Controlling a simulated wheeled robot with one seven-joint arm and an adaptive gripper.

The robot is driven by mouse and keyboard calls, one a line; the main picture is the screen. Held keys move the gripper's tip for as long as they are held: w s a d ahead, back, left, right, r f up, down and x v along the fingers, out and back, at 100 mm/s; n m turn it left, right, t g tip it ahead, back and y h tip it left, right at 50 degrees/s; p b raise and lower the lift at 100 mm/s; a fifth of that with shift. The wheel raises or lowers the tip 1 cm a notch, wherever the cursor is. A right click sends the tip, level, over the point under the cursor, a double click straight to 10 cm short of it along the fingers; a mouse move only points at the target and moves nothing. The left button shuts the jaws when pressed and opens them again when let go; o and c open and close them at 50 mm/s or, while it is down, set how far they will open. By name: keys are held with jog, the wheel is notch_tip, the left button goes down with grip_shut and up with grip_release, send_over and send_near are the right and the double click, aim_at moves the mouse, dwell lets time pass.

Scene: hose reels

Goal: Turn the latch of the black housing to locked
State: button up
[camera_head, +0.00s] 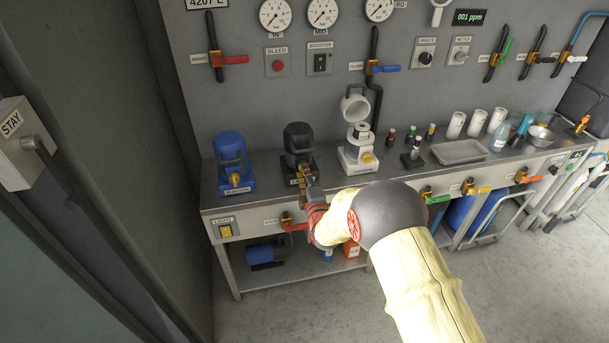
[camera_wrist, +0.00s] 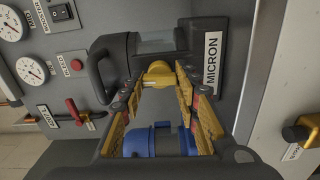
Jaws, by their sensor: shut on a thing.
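The black housing (camera_head: 298,140) stands on the steel bench, on a base labelled MICRON in the wrist view (camera_wrist: 160,40). Its latch is a yellow knob (camera_wrist: 158,75) on the front of the housing. My gripper (camera_wrist: 158,80) has its yellow-padded fingers on both sides of this knob and is shut on it. In the head view my gripper (camera_head: 306,177) is at the front of the black housing, and my arm and fingers hide the latch there. The latch's lock marks cannot be made out.
A blue housing (camera_head: 230,150) with a yellow knob stands to the left; it also shows between my fingers in the wrist view (camera_wrist: 160,142). A white device (camera_head: 359,150) with an open lid stands to the right. A red-handled valve (camera_head: 292,225) is on the bench front below.

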jog(key=shift+a+n, duration=0.1)
jog(key=shift+n, duration=0.3)
jog(key=o, duration=1.2)
jog(key=shift+c, duration=0.2)
jog(key=v, duration=1.2)
